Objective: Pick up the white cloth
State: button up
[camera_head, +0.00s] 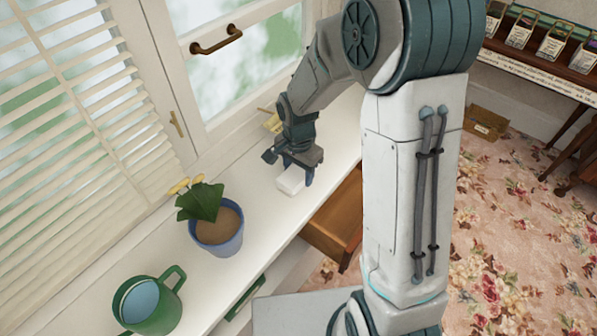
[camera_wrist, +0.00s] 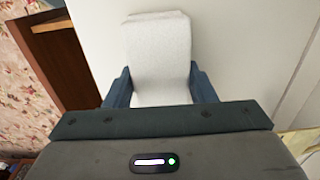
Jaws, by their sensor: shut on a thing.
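The white cloth (camera_head: 291,181) is a small folded white block on the white window sill, below my gripper (camera_head: 293,172) in the head view. In the wrist view the cloth (camera_wrist: 158,60) fills the space between the two blue-grey fingers of my gripper (camera_wrist: 160,85), with a finger against each side. My gripper is shut on it. The cloth's near end is hidden behind the gripper body in the wrist view. I cannot tell whether the cloth is lifted clear of the sill.
A blue pot (camera_head: 217,233) with a plant and a green watering can (camera_head: 150,303) stand on the sill (camera_head: 262,222) toward the lower left. An open wooden drawer (camera_head: 338,222) juts out below the sill's edge. A yellowish thing (camera_head: 271,122) lies behind my gripper by the window.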

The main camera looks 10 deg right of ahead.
aim_at(298, 170)
jog(key=shift+r, duration=0.6)
notch_tip(298, 170, up, 3)
jog(key=shift+r, duration=0.1)
jog(key=w+d+r, duration=0.3)
jog(key=d+r, duration=0.3)
jog(key=d, duration=0.5)
jog(key=shift+w+d+r, duration=0.15)
jog(key=shift+r, duration=0.1)
